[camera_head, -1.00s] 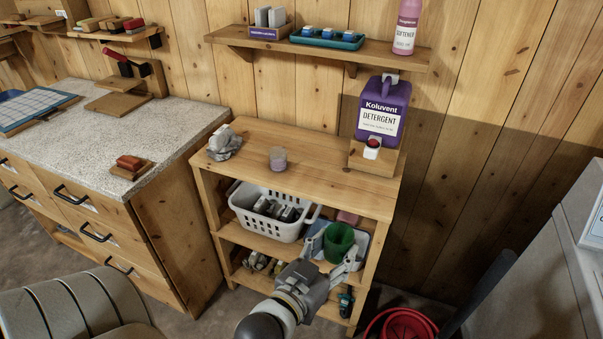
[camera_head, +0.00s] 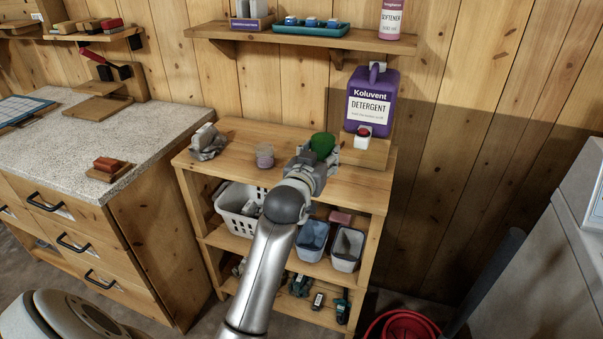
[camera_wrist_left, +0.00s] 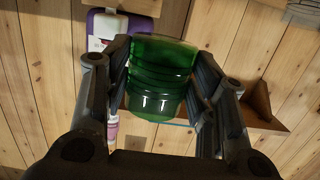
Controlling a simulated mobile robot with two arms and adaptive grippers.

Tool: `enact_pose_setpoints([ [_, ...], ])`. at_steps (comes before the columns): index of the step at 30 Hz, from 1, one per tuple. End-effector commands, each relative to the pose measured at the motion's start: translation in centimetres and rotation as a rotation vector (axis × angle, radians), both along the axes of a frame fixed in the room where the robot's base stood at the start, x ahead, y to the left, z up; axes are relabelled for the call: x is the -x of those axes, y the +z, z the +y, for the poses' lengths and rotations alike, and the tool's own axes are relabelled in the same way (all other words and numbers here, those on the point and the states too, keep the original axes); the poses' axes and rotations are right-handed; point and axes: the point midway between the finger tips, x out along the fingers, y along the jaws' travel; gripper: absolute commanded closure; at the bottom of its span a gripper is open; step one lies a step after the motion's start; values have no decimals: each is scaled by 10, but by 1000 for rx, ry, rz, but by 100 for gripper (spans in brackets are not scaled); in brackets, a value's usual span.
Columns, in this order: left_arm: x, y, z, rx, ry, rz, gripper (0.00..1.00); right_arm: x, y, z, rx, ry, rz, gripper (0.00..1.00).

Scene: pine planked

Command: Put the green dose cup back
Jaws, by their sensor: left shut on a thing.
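The green dose cup (camera_head: 322,143) is in my left gripper (camera_head: 312,160), over the top of the wooden shelf unit, just left of the detergent jug. In the left wrist view the translucent green cup (camera_wrist_left: 160,75) sits between the two dark fingers of the left gripper (camera_wrist_left: 160,85), which are shut on its sides. The purple detergent jug (camera_head: 371,100) stands on a small wooden stand (camera_head: 372,151) at the right end of the unit. My arm hides the cup's lower part in the head view. My right gripper is not in view.
A small clear cup (camera_head: 264,156) and a grey crumpled cloth-like thing (camera_head: 208,142) stand on the unit top (camera_head: 240,140). A wall shelf (camera_head: 300,42) hangs above. Below are a white basket (camera_head: 238,212) and blue (camera_head: 312,238) and grey (camera_head: 347,247) bins.

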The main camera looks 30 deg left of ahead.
Motion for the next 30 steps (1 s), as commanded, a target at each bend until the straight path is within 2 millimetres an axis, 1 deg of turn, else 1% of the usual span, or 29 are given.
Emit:
enact_pose_setpoints([
  [1, -7, -5, 12, -5, 2, 3, 67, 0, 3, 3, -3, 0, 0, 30],
  [3, -17, -12, 27, -4, 2, 3, 67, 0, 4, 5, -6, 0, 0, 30],
  [8, -37, -28, 59, -3, 3, 2, 67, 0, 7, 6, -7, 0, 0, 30],
  [9, -40, -39, 63, -2, 1, 6, 67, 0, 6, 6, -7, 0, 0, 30],
  [10, -42, -46, 67, -1, 1, 5, 67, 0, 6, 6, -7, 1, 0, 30],
  [15, -54, -71, 85, -2, 2, 1, 67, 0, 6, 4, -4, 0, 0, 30],
  [18, -58, -79, 89, -1, -1, 0, 67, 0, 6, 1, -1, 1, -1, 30],
  [23, -61, -86, 95, -2, 0, 0, 67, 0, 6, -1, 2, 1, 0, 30],
  [24, -63, -90, 98, -2, 0, 0, 67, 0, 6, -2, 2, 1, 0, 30],
  [27, -62, -106, 96, 0, -1, 4, 67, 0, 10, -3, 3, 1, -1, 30],
  [30, -62, -116, 96, -1, -1, 1, 67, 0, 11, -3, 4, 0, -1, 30],
])
